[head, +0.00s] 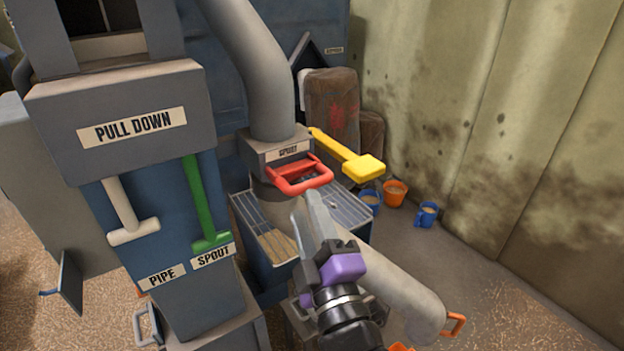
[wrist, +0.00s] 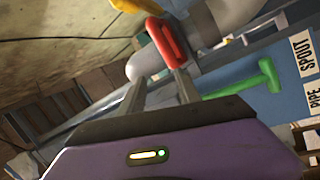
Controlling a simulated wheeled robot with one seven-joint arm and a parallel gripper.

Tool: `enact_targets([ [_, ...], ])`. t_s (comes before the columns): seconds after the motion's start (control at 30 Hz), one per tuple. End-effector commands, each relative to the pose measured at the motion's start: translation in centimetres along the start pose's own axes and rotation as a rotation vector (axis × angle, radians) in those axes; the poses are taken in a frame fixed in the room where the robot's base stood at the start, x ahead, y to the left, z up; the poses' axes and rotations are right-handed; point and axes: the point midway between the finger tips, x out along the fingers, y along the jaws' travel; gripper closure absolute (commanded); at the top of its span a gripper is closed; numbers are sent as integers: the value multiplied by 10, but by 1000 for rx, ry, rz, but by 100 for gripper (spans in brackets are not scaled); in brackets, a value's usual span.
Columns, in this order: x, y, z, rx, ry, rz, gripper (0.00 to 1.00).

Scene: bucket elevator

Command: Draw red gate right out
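My gripper (head: 306,201) has a purple body and sits just below and in front of the handle in the head view. In the wrist view my gripper (wrist: 161,78) has its two fingers apart, with nothing clearly between them. Whether a fingertip touches the handle, I cannot tell.
A yellow lever (head: 347,156) reaches out right of the gate. A grey pipe (head: 395,290) slopes down beside my arm. The PULL DOWN panel (head: 120,125) with a white handle (head: 128,215) and green handle (head: 203,205) stands left.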

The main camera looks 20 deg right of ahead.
Motion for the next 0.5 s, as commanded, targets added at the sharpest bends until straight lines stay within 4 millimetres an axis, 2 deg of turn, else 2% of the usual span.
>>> enact_targets([
  [0.03, 10, 3, 4, -95, -35, 4, 60],
  [0.1, 9, -7, 17, -211, -88, -22, 60],
  [0.2, 7, -10, 29, -306, -133, -43, 60],
  [0.37, 14, -10, 32, -343, -142, -52, 60],
  [0.5, 32, -8, 34, -343, -142, -50, 60],
])
